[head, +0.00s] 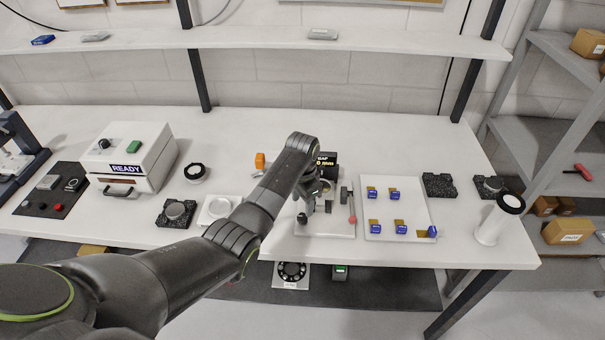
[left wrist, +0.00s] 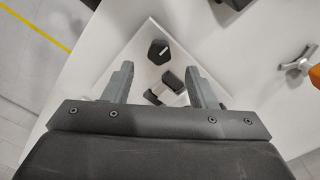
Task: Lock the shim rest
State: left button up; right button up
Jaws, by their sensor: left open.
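The fixture's pale base plate (head: 330,230) lies on the bench near its front edge, below my left gripper (head: 314,206). A red-tipped lever (head: 351,206) stands at the plate's right side. My left gripper is open; in the left wrist view its two fingers (left wrist: 163,88) stand apart above the white plate (left wrist: 120,75). A small grey and black block (left wrist: 172,82) shows between the fingers, with a dark knob (left wrist: 158,51) beyond it. I cannot tell which part is the shim rest or how its lock stands. My arm hides part of the fixture.
A white tray (head: 380,235) with several blue-and-brown pieces lies right of the fixture. A black display box (head: 326,160) and an orange object (head: 260,161) stand behind. A white cylinder (head: 492,225) is at the far right. A white READY box (head: 130,160) stands left.

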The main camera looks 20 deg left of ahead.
aim_at(303, 216)
pick_arm(q)
notch_tip(303, 216, up, 12)
dwell(0.3)
jog(key=shift+f, duration=0.15)
jog(key=shift+f, duration=0.1)
